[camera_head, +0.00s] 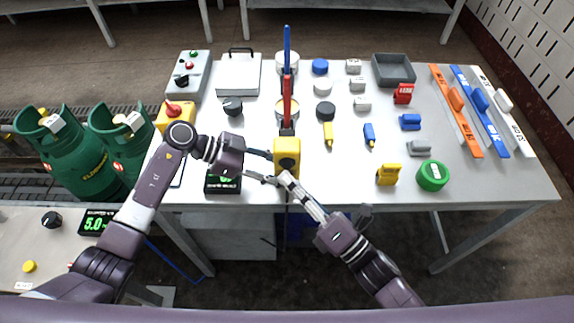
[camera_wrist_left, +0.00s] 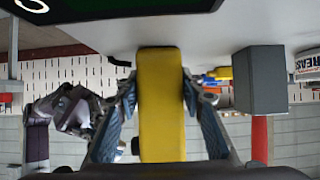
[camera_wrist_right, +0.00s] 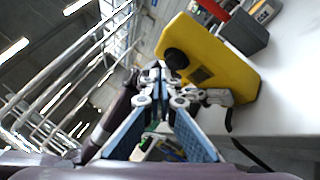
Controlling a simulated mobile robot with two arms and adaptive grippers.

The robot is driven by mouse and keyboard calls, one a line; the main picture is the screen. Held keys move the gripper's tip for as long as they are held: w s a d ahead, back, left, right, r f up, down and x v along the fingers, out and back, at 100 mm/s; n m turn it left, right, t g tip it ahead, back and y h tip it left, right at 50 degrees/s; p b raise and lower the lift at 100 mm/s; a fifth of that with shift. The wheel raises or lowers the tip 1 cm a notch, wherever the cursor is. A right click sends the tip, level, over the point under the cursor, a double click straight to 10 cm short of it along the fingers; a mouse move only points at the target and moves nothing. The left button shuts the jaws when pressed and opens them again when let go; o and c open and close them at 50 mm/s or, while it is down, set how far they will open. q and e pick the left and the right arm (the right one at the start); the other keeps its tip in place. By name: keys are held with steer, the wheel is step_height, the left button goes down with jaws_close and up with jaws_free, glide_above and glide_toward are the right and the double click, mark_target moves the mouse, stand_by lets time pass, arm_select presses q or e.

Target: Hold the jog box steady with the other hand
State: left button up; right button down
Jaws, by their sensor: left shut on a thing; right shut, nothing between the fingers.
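The yellow jog box (camera_head: 288,153) stands at the front edge of the grey table, with a round black knob on its face. My left gripper (camera_head: 270,166) is shut on it; in the left wrist view the box (camera_wrist_left: 161,105) sits between the two blue-padded fingers. My right gripper (camera_head: 284,178) is shut and empty, its tips close to the lower part of the box. In the right wrist view the box (camera_wrist_right: 212,65) lies just beyond those tips (camera_wrist_right: 160,72). I cannot tell whether they touch it.
Behind the box stands a red-handled lever on a dark block (camera_head: 287,132). A black display (camera_head: 223,178) lies left of it. Yellow and blue small parts, a green roll (camera_head: 433,176) and a grey tray (camera_head: 394,69) are to the right. Green gas cylinders (camera_head: 62,150) stand left.

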steer(key=shift+w, duration=0.7)
stand_by(1.5)
arm_select(q)
steer(key=shift+s, duration=0.1)
stand_by(2.3)
arm_select(e)
steer(key=shift+s, duration=0.9)
steer(key=s, duration=0.5)
stand_by(0.9)
arm_select(q)
steer(key=o, duration=1.3)
steer(key=shift+o, duration=0.2)
